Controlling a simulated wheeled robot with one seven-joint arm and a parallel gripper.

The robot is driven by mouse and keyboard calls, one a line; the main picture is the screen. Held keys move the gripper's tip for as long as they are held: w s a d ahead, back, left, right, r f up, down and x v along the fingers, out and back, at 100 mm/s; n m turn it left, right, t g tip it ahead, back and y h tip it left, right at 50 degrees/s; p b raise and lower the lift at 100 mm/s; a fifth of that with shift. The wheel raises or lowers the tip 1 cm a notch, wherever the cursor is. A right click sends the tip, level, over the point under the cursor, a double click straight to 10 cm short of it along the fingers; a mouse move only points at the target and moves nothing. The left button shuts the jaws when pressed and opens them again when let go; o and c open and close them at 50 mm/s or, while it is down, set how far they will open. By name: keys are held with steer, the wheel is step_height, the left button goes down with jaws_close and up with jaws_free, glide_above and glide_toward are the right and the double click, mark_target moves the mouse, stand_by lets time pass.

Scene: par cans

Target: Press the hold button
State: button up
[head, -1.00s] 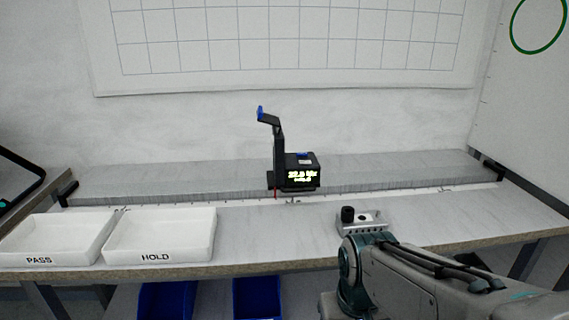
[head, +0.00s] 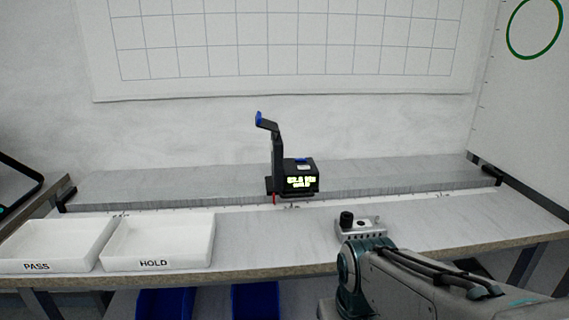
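A black device (head: 298,176) with a lit display stands at the middle of the bench rail. It has a blue button-like patch (head: 302,160) on top and an upright arm with a blue tip (head: 259,117). The display text is blurred; its lower line may read HOLD. A white tray labelled HOLD (head: 153,263) sits at the left of the bench. My arm reaches in from the lower right, but my gripper does not show. I cannot tell which part is the hold button.
A white tray labelled PASS (head: 37,266) is beside the HOLD tray. A small metal block with a black knob (head: 347,218) sits on the bench near my arm. Blue bins (head: 256,300) are below. The bench (head: 265,235) is clear between trays and block.

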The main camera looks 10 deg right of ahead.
stand_by(0.3)
jaws_close()
stand_by(1.6)
